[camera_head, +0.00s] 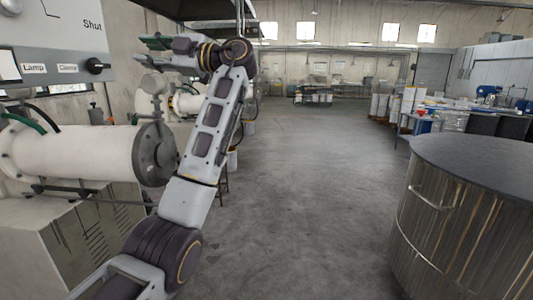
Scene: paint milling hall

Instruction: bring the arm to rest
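My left arm rises from the bottom left and bends at the top toward the left. My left gripper (157,43) points left, in front of the pale wall and to the right of a control panel (50,47). The panel has a dark knob (97,66) and labels reading "Lamp", "Clamp" and "Shut". The gripper appears apart from the knob. My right gripper is out of view.
A white cylindrical mill (85,153) with a dark end flange stands at left, close to my arm. A large metal vat (465,215) with a dark lid stands at right. The grey floor (300,180) between them is clear. Benches and containers stand farther back.

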